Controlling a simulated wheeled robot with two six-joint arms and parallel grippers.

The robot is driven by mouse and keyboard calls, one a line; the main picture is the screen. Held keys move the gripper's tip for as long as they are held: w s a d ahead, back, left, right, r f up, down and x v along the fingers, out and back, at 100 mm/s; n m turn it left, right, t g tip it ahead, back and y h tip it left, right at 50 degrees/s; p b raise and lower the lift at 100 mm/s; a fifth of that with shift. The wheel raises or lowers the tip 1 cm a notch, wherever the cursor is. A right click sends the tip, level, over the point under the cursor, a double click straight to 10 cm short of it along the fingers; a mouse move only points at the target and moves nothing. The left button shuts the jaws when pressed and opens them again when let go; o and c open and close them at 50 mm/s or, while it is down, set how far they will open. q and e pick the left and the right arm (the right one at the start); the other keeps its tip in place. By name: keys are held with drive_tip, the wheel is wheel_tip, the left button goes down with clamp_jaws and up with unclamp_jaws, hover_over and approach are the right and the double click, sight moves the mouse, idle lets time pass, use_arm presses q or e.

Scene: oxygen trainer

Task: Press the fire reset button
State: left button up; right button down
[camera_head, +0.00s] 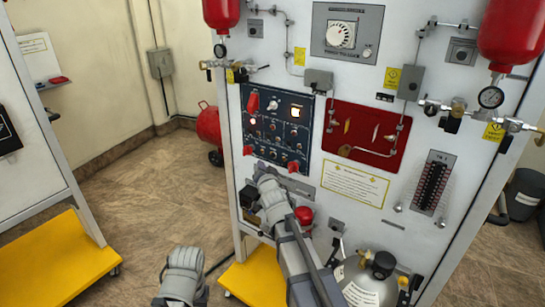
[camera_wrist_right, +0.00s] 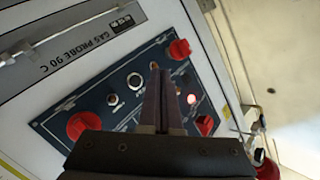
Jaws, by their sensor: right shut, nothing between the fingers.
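The dark blue control panel (camera_head: 262,137) is on the white trainer board in the head view. It carries switches, red knobs and a lit indicator (camera_head: 296,112). Its labels are too small for me to tell which control is the fire reset button. My right gripper (camera_head: 258,168) is at the panel's lower edge, partly hidden by its own wrist. In the wrist view its fingers (camera_wrist_right: 158,75) are shut and empty, in front of the panel (camera_wrist_right: 60,112). There, a red knob (camera_wrist_right: 90,125), a lit red indicator (camera_wrist_right: 191,99) and a red control (camera_wrist_right: 205,124) surround them. Contact cannot be told.
A red recess (camera_head: 340,120) with fittings is right of the panel. A yellow label (camera_head: 355,184) is below it. Gauges and valves line the board's sides, and a gas cylinder (camera_head: 370,280) stands low. Open floor (camera_head: 150,200) lies left of the board.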

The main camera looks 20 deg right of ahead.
drive_tip(key=shift+w+d, duration=0.6)
drive_tip(key=shift+d, duration=0.2)
drive_tip(key=shift+w+d, duration=0.6)
drive_tip(key=shift+d, duration=0.15)
drive_tip(key=shift+w+d, duration=0.1)
idle(1.0)
drive_tip(key=shift+w+d, duration=0.2)
drive_tip(key=shift+d, duration=0.05)
drive_tip(key=shift+w+d, duration=0.2)
drive_tip(key=shift+d, duration=0.1)
idle(0.6)
idle(0.4)
drive_tip(key=shift+s+a, duration=0.5)
drive_tip(key=shift+a, duration=0.15)
drive_tip(key=s+a, duration=0.1)
drive_tip(key=a, duration=0.1)
drive_tip(key=s+a, duration=0.2)
idle(0.4)
